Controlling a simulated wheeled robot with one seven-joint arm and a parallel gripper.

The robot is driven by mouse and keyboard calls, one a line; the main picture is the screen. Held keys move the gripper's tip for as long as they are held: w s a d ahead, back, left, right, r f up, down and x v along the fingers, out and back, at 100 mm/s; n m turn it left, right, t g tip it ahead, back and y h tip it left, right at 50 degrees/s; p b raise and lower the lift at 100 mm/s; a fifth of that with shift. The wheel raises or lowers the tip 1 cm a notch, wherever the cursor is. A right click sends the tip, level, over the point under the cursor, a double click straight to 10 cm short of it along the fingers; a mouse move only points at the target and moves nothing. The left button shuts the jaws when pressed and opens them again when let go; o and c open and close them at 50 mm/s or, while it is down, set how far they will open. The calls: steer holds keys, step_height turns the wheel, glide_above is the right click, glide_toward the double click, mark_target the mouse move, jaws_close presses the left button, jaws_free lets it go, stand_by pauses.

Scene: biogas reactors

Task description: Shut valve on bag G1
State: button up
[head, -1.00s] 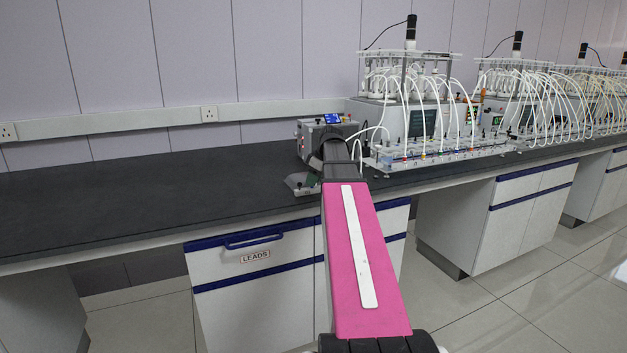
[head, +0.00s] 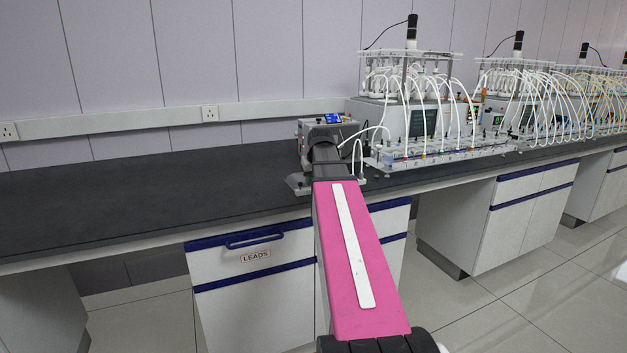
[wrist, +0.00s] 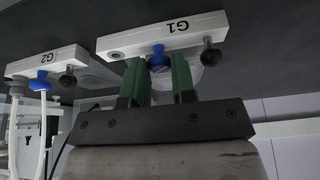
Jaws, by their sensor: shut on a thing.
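In the wrist view, which is upside down, the white block labelled G1 (wrist: 163,36) spans the upper middle. A blue valve handle (wrist: 158,57) is on its face, between a dark knob and a grey port. My gripper (wrist: 157,72) has its two green fingers on either side of this blue handle and is shut on it. Part of a clear, rounded item shows behind the fingers. In the head view my own arm hides the gripper and G1.
A second white block, G2 (wrist: 46,62), with its own blue valve (wrist: 40,80) and white tubes, stands close at the left in the wrist view. In the head view, tubed reactors (head: 410,90) stand right of my arm. The dark bench (head: 130,195) is clear at left.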

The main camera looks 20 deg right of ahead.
steer(key=m+h, duration=0.1)
steer(key=m, duration=0.3)
steer(key=shift+a+h, duration=0.15)
steer(key=shift+h, duration=0.25)
steer(key=shift+w+m+g+h, duration=0.1)
steer(key=shift+m+g+h, duration=0.25)
steer(key=shift+m, duration=0.7)
steer(key=shift+m+g+h, duration=0.25)
steer(key=shift+m+g, duration=0.1)
steer(key=shift+m, duration=0.7)
steer(key=o, duration=0.9)
steer(key=shift+a+r, duration=0.1)
steer(key=shift+r, duration=0.05)
steer(key=v, duration=1)
steer(key=shift+a+r, duration=0.1)
steer(key=shift+r, duration=0.1)
